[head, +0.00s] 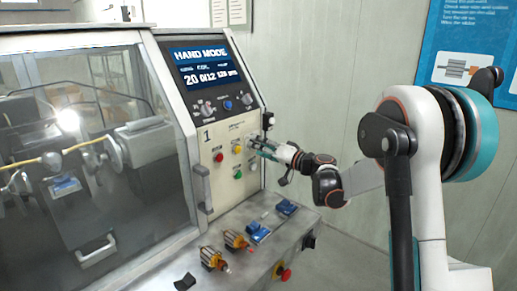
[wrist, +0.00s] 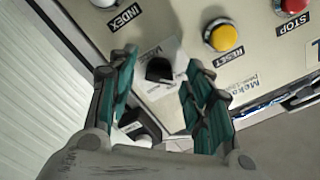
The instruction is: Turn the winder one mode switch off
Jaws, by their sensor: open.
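Winder one (head: 207,200) is the machine marked "1", and its display (head: 205,67) reads "HAND MODE". My gripper (head: 257,146) is at the right side of its button panel.
Close by are the yellow RESET button (wrist: 223,36), the red STOP button (wrist: 291,6) and the INDEX label (wrist: 125,18). A green button (head: 238,174) sits lower on the panel. Armatures (head: 212,258) and blue parts (head: 257,232) stand on the ledge below. A red-and-yellow button (head: 283,273) is on its front.

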